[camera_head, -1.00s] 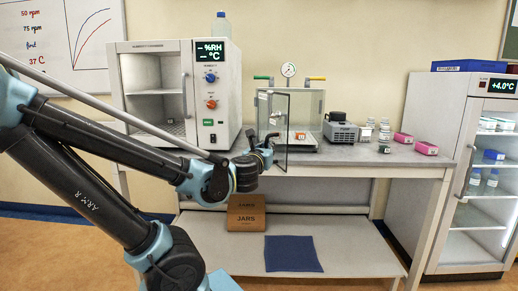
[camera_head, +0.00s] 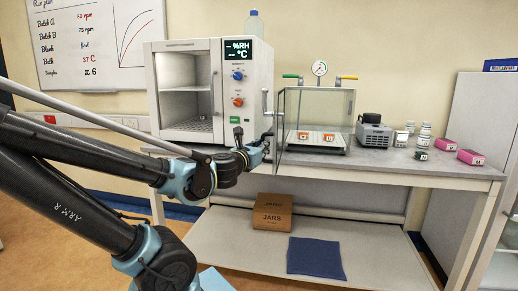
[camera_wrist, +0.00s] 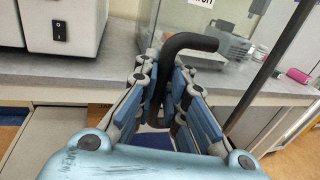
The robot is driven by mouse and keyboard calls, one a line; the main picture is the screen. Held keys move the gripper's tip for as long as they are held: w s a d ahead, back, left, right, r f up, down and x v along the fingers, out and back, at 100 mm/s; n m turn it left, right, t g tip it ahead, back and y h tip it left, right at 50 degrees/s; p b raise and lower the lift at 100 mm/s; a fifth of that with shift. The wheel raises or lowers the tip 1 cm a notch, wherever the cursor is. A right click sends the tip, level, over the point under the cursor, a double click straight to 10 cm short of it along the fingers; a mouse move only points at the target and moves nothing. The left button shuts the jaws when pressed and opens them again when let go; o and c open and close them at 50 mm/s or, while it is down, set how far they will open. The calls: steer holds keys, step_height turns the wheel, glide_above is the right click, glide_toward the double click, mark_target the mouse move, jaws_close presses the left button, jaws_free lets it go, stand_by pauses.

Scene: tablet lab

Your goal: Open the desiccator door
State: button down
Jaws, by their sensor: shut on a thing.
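The desiccator (camera_head: 318,93) is a clear box on the bench, with a round gauge and green and yellow valve levers on top. Its glass door (camera_head: 280,125) stands open, swung out toward me and seen nearly edge-on at the box's left front. My gripper (camera_head: 266,143) is at the door's left side. In the wrist view, my gripper (camera_wrist: 167,92) is closed around the black bent door handle (camera_wrist: 190,42), whose upper end sticks out above the fingers. A dark door edge (camera_wrist: 268,68) slants past on the right. Two small orange-labelled items (camera_head: 328,137) sit inside the desiccator.
A white humidity chamber (camera_head: 243,105) stands left of the door, close to my gripper. A grey pump (camera_head: 374,132), jars (camera_head: 425,136) and pink boxes (camera_head: 470,157) stand to the right. The bench's front edge (camera_head: 400,175) runs below the door.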

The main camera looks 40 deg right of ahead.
steer(key=shift+f, duration=0.1)
steer(key=c, duration=1.9)
jaws_free()
steer(key=shift+a, duration=0.1)
steer(key=shift+c, duration=0.2)
